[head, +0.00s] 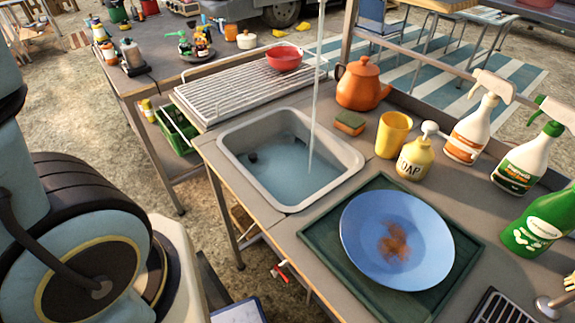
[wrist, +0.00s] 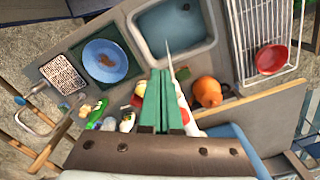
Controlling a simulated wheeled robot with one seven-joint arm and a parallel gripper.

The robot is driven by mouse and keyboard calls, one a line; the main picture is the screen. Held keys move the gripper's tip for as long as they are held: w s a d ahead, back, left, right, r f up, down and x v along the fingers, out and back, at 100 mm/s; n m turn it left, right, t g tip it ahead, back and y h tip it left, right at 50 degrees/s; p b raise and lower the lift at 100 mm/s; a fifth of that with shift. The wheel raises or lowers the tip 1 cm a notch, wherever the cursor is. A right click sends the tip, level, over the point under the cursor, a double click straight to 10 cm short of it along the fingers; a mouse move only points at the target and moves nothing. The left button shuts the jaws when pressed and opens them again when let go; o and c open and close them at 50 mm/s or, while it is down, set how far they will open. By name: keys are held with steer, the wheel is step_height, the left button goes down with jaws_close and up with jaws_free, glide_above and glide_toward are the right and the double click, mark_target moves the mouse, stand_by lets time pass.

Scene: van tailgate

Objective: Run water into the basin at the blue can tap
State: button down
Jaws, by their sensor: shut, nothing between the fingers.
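A grey basin (head: 226,138) is set into the counter and holds bluish water (head: 285,172). A thin stream of water (head: 313,110) falls into it from above the top edge of the head view. The blue can tap itself cannot be made out in either view. In the wrist view, the basin (wrist: 145,52) lies beyond my gripper (wrist: 161,72), whose green fingers are together and empty. The pale stream (wrist: 170,55) shows just past the fingertips. My gripper is not in the head view.
A blue plate (head: 365,225) with a brown stain lies on a green tray (head: 330,270) right of the basin. A yellow cup (head: 393,135), soap bottle (head: 413,160), sponge (head: 349,122) and orange kettle (head: 361,88) stand behind. A rack with a red bowl (head: 284,58) is beyond.

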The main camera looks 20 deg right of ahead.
steer(key=shift+s+d+p, duration=0.85)
steer(key=shift+d+p, duration=0.55)
steer(key=shift+d, duration=1.5)
step_height(320, 180, up, 6)
steer(key=p, duration=0.5)
steer(key=shift+a, duration=0.45)
